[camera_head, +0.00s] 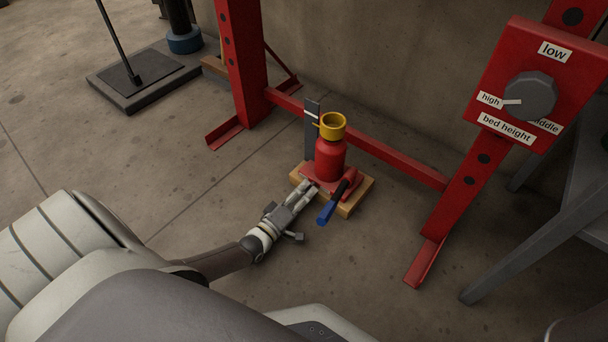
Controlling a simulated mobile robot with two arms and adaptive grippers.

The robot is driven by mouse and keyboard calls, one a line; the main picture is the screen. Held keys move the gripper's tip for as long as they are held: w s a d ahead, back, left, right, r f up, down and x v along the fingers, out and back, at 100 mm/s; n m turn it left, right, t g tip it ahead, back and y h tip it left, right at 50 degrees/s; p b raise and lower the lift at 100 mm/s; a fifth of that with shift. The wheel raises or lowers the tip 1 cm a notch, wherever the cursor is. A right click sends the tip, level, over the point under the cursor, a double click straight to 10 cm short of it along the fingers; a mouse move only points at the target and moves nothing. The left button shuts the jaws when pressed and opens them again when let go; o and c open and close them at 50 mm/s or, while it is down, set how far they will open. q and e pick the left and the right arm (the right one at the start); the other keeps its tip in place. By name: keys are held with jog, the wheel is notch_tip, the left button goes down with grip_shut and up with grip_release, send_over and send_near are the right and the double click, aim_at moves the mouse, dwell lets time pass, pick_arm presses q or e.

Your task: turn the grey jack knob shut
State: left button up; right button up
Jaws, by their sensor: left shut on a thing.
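A red bottle jack (329,160) with a yellow ring top (332,126) stands upright on a wooden board (350,205) on the floor. A lever with a blue grip (327,212) sticks out from its front right. My left gripper (309,188) reaches in from the lower left, its fingertips at the left front of the jack's base. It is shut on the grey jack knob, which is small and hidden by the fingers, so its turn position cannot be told. My right gripper is not in view.
A red press frame's legs (243,65) and low crossbar (375,147) stand behind the jack. A red panel (495,75) with a grey bed-height dial (531,96) is at the right. A grey table leg (520,262) stands lower right. Floor left of the jack is clear.

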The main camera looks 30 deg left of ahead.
pick_arm(q)
jog(key=shift+m, duration=0.6)
jog(key=o, duration=1)
jog(key=s, duration=0.8)
jog(key=s+a, duration=0.1)
jog(key=s, duration=0.3)
jog(key=shift+f, duration=0.2)
